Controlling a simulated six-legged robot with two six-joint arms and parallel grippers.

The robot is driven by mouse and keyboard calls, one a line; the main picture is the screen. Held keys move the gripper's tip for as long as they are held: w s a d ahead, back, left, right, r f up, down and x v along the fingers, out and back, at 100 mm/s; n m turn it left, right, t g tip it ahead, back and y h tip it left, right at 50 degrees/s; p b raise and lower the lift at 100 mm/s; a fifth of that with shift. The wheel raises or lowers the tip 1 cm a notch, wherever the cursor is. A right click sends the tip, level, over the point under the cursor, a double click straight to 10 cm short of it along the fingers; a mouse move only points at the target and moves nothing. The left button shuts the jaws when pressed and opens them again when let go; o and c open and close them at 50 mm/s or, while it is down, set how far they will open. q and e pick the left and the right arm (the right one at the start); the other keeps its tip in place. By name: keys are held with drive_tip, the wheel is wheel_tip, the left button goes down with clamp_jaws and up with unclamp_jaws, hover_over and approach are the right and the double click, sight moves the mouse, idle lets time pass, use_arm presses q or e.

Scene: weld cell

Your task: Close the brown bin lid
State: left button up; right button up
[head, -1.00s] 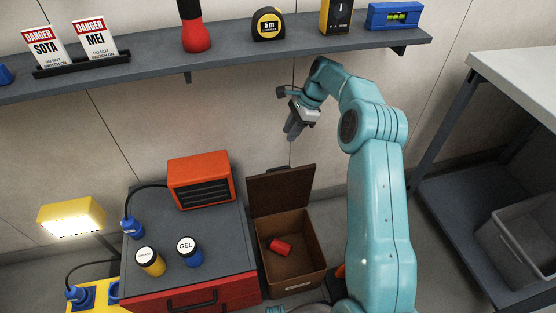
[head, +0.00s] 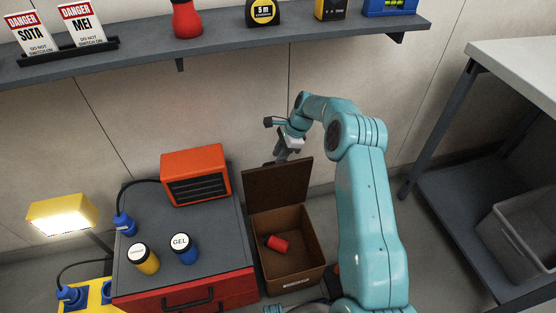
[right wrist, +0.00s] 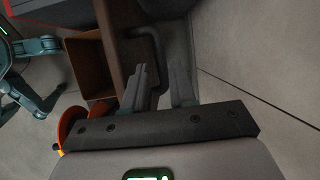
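The brown bin (head: 292,270) stands on the floor right of the red cabinet, with a red cylindrical item (head: 276,243) inside. Its brown lid (head: 278,186) stands open, tilted up at the back of the bin. My right gripper (head: 281,157) is at the lid's top edge, pointing down, its tips partly hidden near the edge. In the right wrist view the fingers (right wrist: 158,78) are apart, with the lid's dark bent handle (right wrist: 152,45) appearing between them. I cannot tell whether they touch it. My left gripper is not in view.
The cabinet (head: 205,236) left of the bin holds an orange heater (head: 196,174), a yellow jar (head: 143,258) and a blue jar (head: 184,249). A shelf (head: 225,45) runs above. A workbench (head: 520,70) with a grey crate (head: 520,240) stands at right.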

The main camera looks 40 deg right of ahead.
drive_tip(key=shift+x, duration=1)
clamp_jaws()
drive_tip(key=shift+s, duration=0.1)
